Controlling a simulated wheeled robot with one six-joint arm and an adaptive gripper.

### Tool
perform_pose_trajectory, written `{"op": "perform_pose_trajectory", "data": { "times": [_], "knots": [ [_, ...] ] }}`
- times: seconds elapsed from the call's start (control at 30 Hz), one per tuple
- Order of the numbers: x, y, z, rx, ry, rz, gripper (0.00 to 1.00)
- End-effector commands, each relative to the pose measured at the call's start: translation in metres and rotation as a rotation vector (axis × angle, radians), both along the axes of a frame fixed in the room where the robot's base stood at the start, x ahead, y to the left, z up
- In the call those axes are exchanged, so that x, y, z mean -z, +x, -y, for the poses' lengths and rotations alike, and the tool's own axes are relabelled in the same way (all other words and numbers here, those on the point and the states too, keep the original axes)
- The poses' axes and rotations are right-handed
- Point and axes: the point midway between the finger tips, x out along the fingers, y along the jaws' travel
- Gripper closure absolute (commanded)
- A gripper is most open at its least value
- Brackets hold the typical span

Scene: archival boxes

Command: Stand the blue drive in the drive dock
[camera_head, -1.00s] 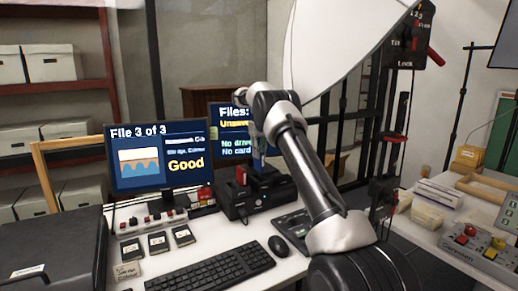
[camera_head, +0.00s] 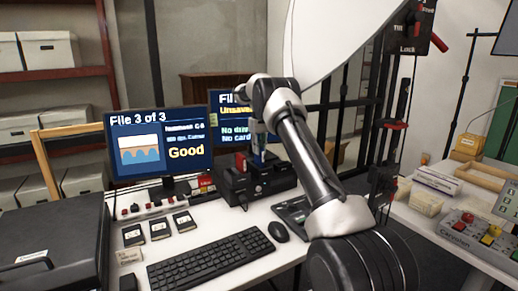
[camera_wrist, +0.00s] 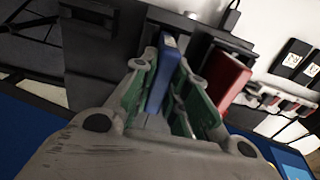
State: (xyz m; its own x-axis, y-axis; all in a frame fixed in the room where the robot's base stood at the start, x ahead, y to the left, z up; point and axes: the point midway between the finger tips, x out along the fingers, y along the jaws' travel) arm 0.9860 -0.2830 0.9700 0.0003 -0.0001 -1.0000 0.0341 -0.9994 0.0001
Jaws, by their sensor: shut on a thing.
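My gripper (camera_head: 258,140) points down over the black drive dock (camera_head: 236,190) on the white desk. In the wrist view, my gripper's (camera_wrist: 160,95) green-padded fingers are shut on the blue drive (camera_wrist: 165,70), which sits upright between them. The blue drive also shows as a thin blue strip (camera_head: 258,157) under my gripper in the head view. It is at or just above the dock's top; whether its lower end is inside a slot I cannot tell. A red drive (camera_wrist: 232,78) stands in the dock beside it, to its left in the head view (camera_head: 240,161).
A monitor (camera_head: 158,145) reading "Good" stands left of the dock, and a second monitor (camera_head: 228,104) stands behind it. Several black drives (camera_head: 160,229) lie on the desk near a keyboard (camera_head: 212,262) and mouse (camera_head: 279,231). A power strip (camera_head: 150,207) lies behind them.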

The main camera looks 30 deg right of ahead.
Motion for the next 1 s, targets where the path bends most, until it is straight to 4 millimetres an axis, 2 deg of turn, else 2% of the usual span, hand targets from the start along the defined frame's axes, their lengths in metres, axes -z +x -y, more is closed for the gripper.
{"op": "perform_pose_trajectory", "data": {
  "times": [1.0],
  "knots": [
    [0.016,0.0,0.0,0.0,0.0,0.0,1.0]
  ]
}}
